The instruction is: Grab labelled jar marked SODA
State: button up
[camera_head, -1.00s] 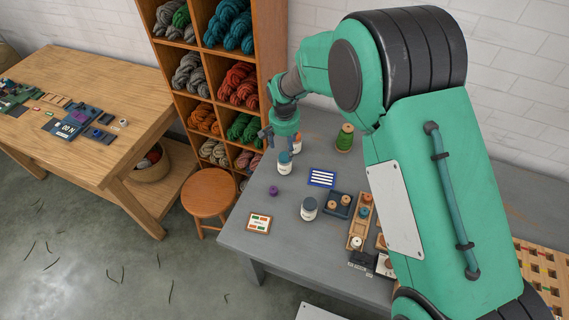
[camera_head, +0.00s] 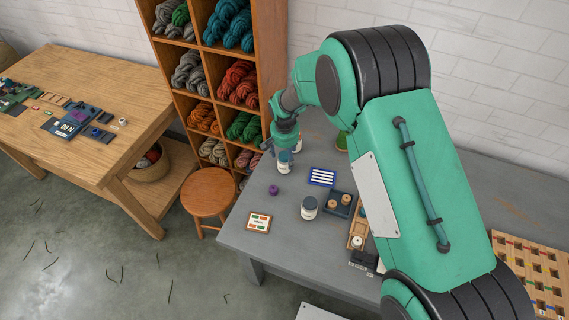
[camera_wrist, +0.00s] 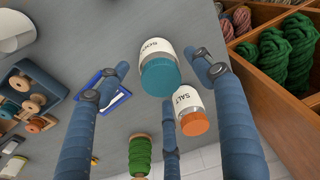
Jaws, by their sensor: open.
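No jar label legibly reads SODA in these frames. A white jar with a teal lid (camera_wrist: 160,76) stands between the spread fingers of my gripper (camera_wrist: 157,62) in the wrist view; its label is upside down and I cannot read it surely. A jar with an orange lid (camera_wrist: 192,122), labelled SALT, stands close beside it. In the head view my gripper (camera_head: 283,146) is above the teal-lidded jar (camera_head: 284,168), open and holding nothing. A third jar (camera_head: 309,208) with a grey lid stands nearer the table's front; its label is unreadable.
A green spool (camera_wrist: 139,156) is near the jars. The wool shelf (camera_head: 272,60) borders the table's left.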

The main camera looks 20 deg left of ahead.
aim_at(285, 163)
jog(key=shift+f, duration=0.4)
jog(key=shift+w+a+f+b, duration=0.15)
jog(key=shift+f+b, duration=0.1)
jog(key=shift+f, duration=1.05)
jog(key=shift+w+a+f+b, duration=0.15)
jog(key=shift+f+b, duration=0.1)
jog(key=shift+f, duration=1.05)
jog(key=shift+s, duration=0.1)
jog(key=shift+c, duration=0.3)
jog(key=c, duration=1.3)
